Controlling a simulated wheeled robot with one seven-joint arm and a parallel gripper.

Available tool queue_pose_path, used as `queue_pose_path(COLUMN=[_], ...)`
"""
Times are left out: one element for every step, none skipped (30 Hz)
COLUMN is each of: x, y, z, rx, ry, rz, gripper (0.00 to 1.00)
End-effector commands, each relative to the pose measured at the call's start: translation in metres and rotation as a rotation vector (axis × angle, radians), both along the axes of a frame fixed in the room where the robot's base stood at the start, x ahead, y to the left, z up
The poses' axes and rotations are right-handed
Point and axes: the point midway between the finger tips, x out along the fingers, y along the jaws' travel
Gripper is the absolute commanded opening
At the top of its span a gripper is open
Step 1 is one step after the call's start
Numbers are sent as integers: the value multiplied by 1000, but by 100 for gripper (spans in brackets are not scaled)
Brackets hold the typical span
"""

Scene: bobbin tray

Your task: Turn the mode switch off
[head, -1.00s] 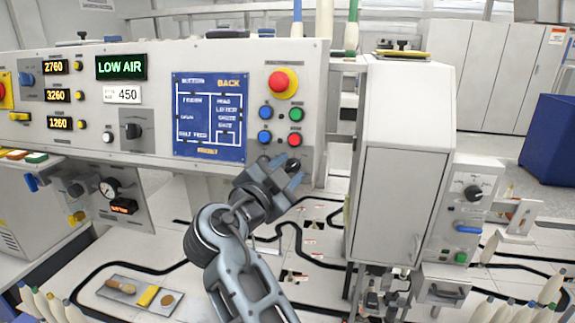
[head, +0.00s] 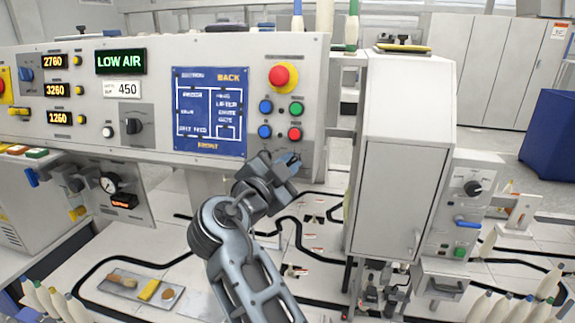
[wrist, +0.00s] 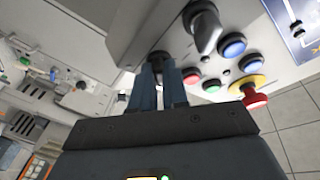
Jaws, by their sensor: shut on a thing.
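My gripper (head: 288,161) is at the lower right corner of the grey control panel (head: 190,50), below the red and blue buttons. In the wrist view, the two blue-grey fingers of my gripper (wrist: 163,82) are shut on a dark round switch knob (wrist: 159,59) on the panel face. In the head view my gripper covers this knob. No label on it is readable, and its turned position cannot be told.
Close by are a red button (head: 295,134), a green button (head: 296,109), two blue buttons (head: 265,107) and a red emergency stop (head: 283,76) on a yellow base. A blue screen (head: 210,112) lies left. A white cabinet (head: 400,160) stands right of the panel.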

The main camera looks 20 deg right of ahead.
Motion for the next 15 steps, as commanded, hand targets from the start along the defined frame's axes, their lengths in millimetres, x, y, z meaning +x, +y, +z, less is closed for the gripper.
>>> queue_pose_path(x=[0, 0, 0, 0, 0, 0, 0, 0, 0, 0, 0, 0, 0, -1, -1], y=[-1, -1, -1, -1, -2, -2, -2, -2, -3, -3, -3, -3, -3, -3, -3], z=[0, 0, 0, -1, -1, -1, -2, -2, -2, -3, -3, -4, -4, -4, -4], rx=[-1, -2, -6, -9, -14, -21, -30, -39, -53, -64, -78, -98, -113, -131, -155], ry=[0, 1, 4, 7, 9, 15, 19, 26, 35, 44, 54, 69, 80, 92, 109], rz=[-1, -1, 1, 1, 4, 6, 8, 10, 14, 18, 21, 28, 34, 39, 46], gripper=[0, 0, 0, 0, 0, 0, 0, 0, 0, 0, 0, 0, 0, 0, 0])
